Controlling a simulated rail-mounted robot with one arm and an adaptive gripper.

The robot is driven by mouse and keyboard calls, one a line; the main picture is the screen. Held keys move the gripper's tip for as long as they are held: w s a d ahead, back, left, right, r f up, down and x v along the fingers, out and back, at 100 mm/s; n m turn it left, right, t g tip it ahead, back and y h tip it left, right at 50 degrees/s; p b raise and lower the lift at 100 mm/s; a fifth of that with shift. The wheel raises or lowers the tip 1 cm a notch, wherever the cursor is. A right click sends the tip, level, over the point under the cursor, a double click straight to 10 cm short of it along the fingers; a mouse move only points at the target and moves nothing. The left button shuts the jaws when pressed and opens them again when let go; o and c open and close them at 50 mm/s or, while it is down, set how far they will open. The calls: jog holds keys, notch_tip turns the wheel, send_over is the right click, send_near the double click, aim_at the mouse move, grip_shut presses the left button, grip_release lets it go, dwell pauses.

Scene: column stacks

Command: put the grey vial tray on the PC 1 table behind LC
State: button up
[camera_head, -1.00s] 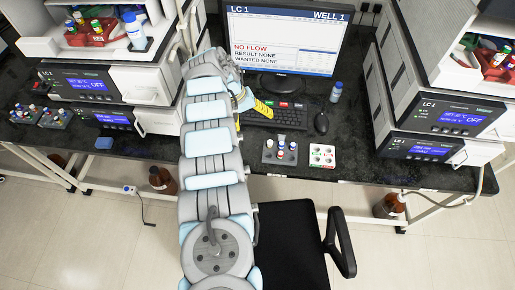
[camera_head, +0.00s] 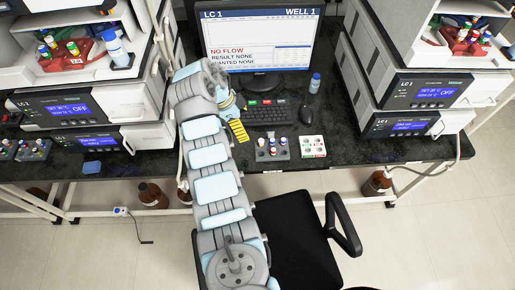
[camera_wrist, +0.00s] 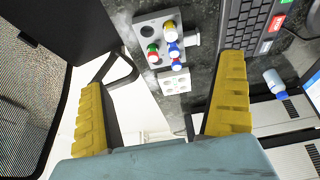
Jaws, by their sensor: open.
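A grey vial tray (camera_head: 264,157) with several capped vials stands on the black desk in front of the keyboard. It also shows in the wrist view (camera_wrist: 147,28), near the top, holding vials with red, blue, yellow and white caps. My gripper (camera_head: 238,129) has yellow fingers and is to the left of this tray in the head view. In the wrist view my gripper (camera_wrist: 161,80) is open and empty, its fingers wide apart, and the tray is beyond the fingertips. Another grey tray with vials (camera_head: 33,155) is at the far left of the desk.
A white tray (camera_head: 313,147) stands right beside the grey tray. A keyboard (camera_head: 267,115), mouse (camera_head: 306,116), bottle (camera_head: 315,84) and monitor (camera_head: 260,40) are behind. LC 1 instrument stacks (camera_head: 428,91) flank the desk. A black chair (camera_head: 290,225) stands in front.

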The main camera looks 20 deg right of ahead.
send_near(264, 148)
jog(key=x, duration=0.5)
jog(key=shift+s+a+b, duration=0.1)
jog(key=shift+b, duration=0.2)
jog(key=shift+x, duration=1.4)
jog(key=shift+b+x, duration=0.35)
jog(key=shift+x, duration=0.75)
jog(key=c, duration=0.9)
